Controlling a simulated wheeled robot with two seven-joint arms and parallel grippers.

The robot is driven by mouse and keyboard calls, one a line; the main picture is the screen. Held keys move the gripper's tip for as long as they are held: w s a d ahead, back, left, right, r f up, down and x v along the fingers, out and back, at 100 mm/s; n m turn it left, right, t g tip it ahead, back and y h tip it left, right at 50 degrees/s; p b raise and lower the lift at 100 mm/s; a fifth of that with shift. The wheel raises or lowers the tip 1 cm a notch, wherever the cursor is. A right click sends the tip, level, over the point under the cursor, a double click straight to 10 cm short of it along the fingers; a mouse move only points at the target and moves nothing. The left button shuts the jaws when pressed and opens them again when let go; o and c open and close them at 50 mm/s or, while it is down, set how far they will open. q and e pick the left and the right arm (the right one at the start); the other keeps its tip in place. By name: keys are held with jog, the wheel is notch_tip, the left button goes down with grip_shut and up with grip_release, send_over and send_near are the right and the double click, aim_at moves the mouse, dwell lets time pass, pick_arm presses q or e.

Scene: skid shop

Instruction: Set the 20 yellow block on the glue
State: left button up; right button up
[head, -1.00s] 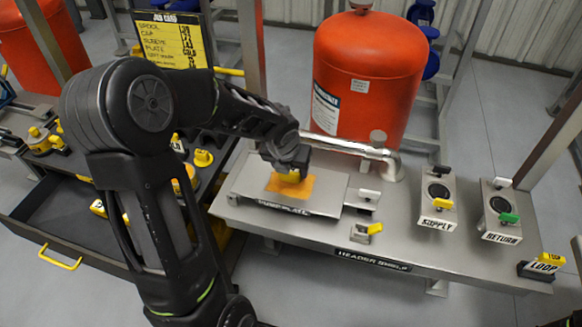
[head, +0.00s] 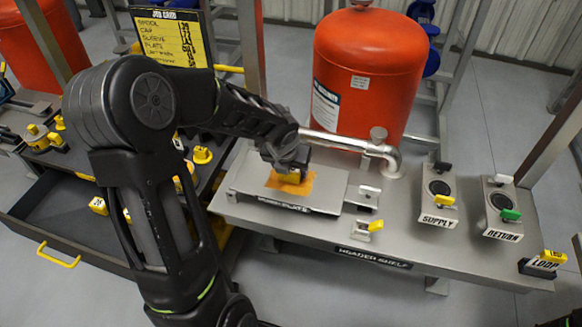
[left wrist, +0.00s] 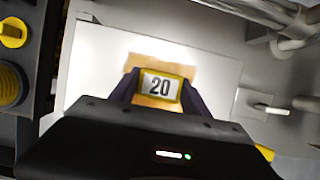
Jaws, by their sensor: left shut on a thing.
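The yellow block marked 20 (left wrist: 160,87) is between the fingers of my left gripper (left wrist: 158,92) in the left wrist view. My left gripper (head: 289,172) is shut on it, over the orange-brown glue patch (head: 304,188) in the head view. The glue lies on a pale plate (head: 249,182) on the grey shelf. The glue (left wrist: 146,62) also shows behind the block in the left wrist view. The block's yellow edge is low and close to the glue; I cannot tell whether it touches. My right gripper is not in view.
A red tank (head: 365,85) and a silver pipe (head: 345,143) stand behind the plate. Supply (head: 438,199) and return (head: 502,210) stations with valve handles are at the right. An open drawer (head: 70,215) is at the left.

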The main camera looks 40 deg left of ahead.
pick_arm(q)
jog(key=shift+f, duration=0.3)
dwell(0.5)
jog(key=o, duration=1.6)
jog(key=shift+c, duration=0.2)
jog(key=shift+c, duration=0.4)
jog(key=c, duration=0.5)
notch_tip(320, 180, up, 6)
jog(key=p, duration=0.6)
jog(key=shift+r+p, duration=1.05)
jog(key=shift+p, duration=0.15)
